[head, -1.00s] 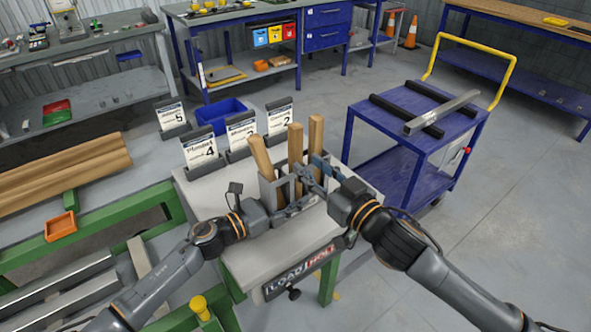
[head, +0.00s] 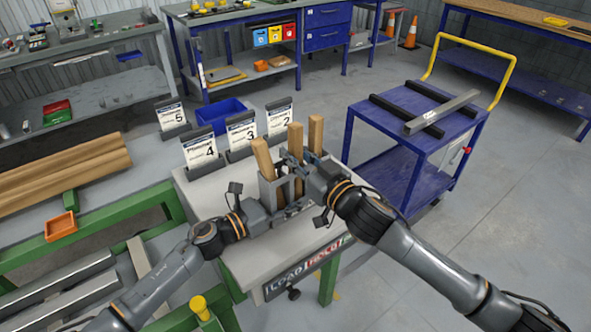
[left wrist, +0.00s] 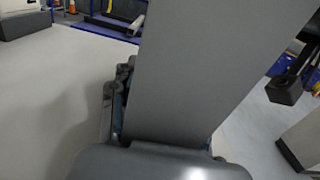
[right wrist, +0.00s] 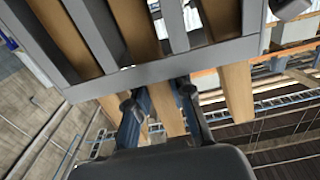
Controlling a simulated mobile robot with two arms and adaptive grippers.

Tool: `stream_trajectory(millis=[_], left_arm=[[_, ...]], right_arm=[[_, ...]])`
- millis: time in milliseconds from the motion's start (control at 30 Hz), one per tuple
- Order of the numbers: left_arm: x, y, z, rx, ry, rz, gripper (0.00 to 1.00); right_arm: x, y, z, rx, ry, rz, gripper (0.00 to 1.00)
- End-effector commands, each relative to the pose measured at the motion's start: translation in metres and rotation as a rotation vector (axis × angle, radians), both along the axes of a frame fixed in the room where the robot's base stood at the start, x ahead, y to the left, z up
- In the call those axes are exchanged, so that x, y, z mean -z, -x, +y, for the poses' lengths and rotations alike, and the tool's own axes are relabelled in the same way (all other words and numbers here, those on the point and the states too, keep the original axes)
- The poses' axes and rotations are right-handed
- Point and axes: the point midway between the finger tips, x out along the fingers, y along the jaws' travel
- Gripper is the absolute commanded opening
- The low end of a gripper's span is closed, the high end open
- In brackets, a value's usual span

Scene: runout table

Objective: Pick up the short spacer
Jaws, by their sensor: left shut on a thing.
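Several wooden spacers stand in a grey slotted rack (head: 269,192) on the small table: a left one (head: 262,154), a middle one (head: 295,140) and a right one (head: 315,132). I cannot tell for sure which is the short spacer. My left gripper (head: 296,208) is at the front of the rack, shut on it; the rack's grey wall (left wrist: 200,60) fills the left wrist view. My right gripper (head: 291,163) is at the spacers' upper parts. In the right wrist view its fingers (right wrist: 162,104) are apart, with a wooden spacer (right wrist: 168,118) showing between or behind them; contact is unclear.
Numbered cards (head: 203,151) stand behind the rack, near a blue bin (head: 221,114). A blue trolley (head: 400,140) with a metal bar (head: 441,112) stands to the right. The table's white top (head: 215,205) is clear left of the rack.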

Motion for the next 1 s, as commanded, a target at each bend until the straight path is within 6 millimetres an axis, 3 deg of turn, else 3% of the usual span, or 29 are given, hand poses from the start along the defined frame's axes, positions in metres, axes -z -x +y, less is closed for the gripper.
stream_trajectory(millis=[467, 667, 1000], left_arm=[[0.0, 0.0, 0.0, 0.0, 0.0, 0.0, 0.1], [0.0, 0.0, 0.0, 0.001, 0.0, 0.0, 0.1], [0.0, 0.0, 0.0, 0.001, 0.0, 0.0, 0.1]], right_arm=[[-0.008, 0.0, 0.0, 0.001, 0.0, -0.004, 0.0], [-0.049, 0.0, 0.0, -0.001, -0.001, -0.009, 0.0], [-0.139, 0.001, 0.0, -0.002, -0.001, -0.005, 0.0]])
